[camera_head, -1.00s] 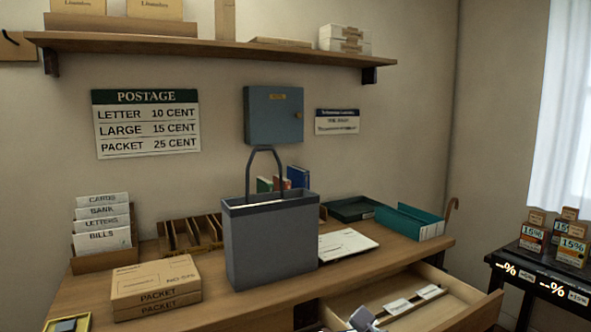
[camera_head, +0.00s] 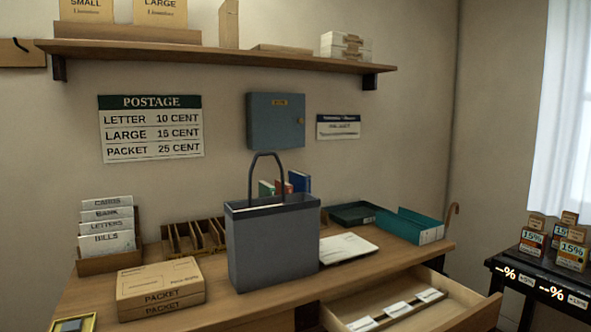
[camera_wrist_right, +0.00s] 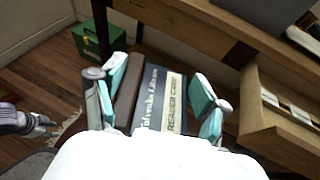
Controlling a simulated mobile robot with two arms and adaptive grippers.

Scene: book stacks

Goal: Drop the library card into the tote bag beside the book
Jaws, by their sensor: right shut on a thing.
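The grey tote bag (camera_head: 272,245) stands upright on the desk in the head view, its handle raised; its inside is hidden. Behind it, green, red and blue books (camera_head: 299,181) stand partly hidden. A flat white sheet or open book (camera_head: 345,248) lies to its right. My right gripper (camera_wrist_right: 157,104) shows in the right wrist view, teal-padded fingers on both sides of the dark blue library card (camera_wrist_right: 148,100) with a pale "READER CARD" strip. It is shut on the card. A grey jointed part at the left edge seems to be my left gripper (camera_wrist_right: 38,124); its fingers are unclear.
An open drawer (camera_head: 465,317) with white labels juts out at the desk's right front. Packet boxes (camera_head: 160,287), a file sorter (camera_head: 108,262) and wooden slots (camera_head: 192,240) stand left of the bag. A green box (camera_wrist_right: 90,40) is on the floor.

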